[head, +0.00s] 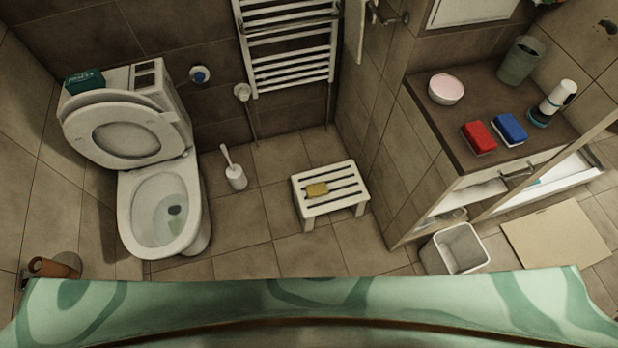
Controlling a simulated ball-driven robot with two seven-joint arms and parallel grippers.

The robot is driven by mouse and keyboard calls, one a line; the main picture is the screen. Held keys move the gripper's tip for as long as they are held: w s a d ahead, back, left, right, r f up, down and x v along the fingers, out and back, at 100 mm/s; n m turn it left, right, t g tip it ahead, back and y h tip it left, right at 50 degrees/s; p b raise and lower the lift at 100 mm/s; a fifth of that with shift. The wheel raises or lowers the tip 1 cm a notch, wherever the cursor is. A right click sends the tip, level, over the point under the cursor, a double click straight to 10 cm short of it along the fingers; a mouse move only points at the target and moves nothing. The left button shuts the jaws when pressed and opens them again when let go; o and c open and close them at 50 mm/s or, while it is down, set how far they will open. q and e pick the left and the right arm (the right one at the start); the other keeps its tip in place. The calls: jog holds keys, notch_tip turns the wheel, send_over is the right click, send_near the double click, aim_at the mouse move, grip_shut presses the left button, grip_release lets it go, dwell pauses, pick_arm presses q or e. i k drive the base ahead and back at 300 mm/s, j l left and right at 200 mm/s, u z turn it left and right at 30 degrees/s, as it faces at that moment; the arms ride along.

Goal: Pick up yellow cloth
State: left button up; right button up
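A small yellow cloth (317,189) lies on the slatted top of a low white stool (346,197), towards the stool's left side. The stool stands on the tiled floor near the middle of the head view. Neither of my grippers shows in this view, so I cannot see whether they are open or shut.
A toilet (187,228) with raised lid stands left, a toilet brush (235,177) beside it. A waste bin (462,248) is at lower right. A counter (457,125) holds red (479,137) and blue (510,128) items. Green patterned material (300,300) spans the bottom. Floor around the stool is clear.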

aim_at(318, 189)
jog(key=i+j+z, duration=0.5)
jog(key=z, duration=0.2)
jog(key=i+j+z, duration=0.2)
jog(key=j+z, duration=0.15)
jog(key=z, duration=0.7)
